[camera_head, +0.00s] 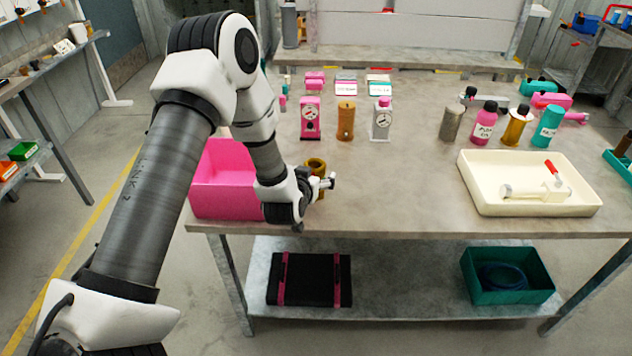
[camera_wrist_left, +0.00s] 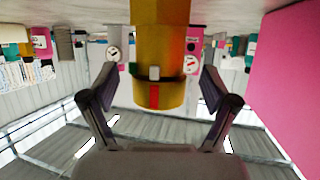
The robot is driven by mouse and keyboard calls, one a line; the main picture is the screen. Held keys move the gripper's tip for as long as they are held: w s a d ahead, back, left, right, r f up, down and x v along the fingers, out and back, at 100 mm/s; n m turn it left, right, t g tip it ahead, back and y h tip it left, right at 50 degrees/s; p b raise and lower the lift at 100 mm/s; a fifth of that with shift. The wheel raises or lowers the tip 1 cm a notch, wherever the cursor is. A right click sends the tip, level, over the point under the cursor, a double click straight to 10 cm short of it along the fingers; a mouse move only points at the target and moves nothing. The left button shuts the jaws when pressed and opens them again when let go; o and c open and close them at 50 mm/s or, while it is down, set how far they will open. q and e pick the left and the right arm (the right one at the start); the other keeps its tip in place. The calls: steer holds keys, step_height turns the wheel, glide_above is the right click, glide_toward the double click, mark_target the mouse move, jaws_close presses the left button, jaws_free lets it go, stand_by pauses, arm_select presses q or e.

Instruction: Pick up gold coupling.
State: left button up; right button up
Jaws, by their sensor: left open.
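The gold coupling (camera_head: 316,163) stands on the table near its front edge, just right of the pink bin, and its lower part is partly hidden by my gripper in the head view. My left gripper (camera_head: 318,183) is low at the front edge beside it. In the left wrist view, which looks upside down, the coupling (camera_wrist_left: 160,45) is between the two spread fingers of my left gripper (camera_wrist_left: 158,85). Gaps show on both sides, so the fingers are open and not closed on it. My right gripper is not in view.
A pink bin (camera_head: 222,195) stands close at the left, partly behind my arm. A cream tray (camera_head: 480,200) with a syringe-like tool and several bottles are at the right. The table's front middle is clear.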

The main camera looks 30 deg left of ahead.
arm_select(q)
steer(key=shift+x, duration=0.9)
steer(key=shift+s, duration=0.1)
steer(key=shift+c, duration=1.1)
steer(key=c, duration=1.4)
steer(key=shift+r, duration=0.15)
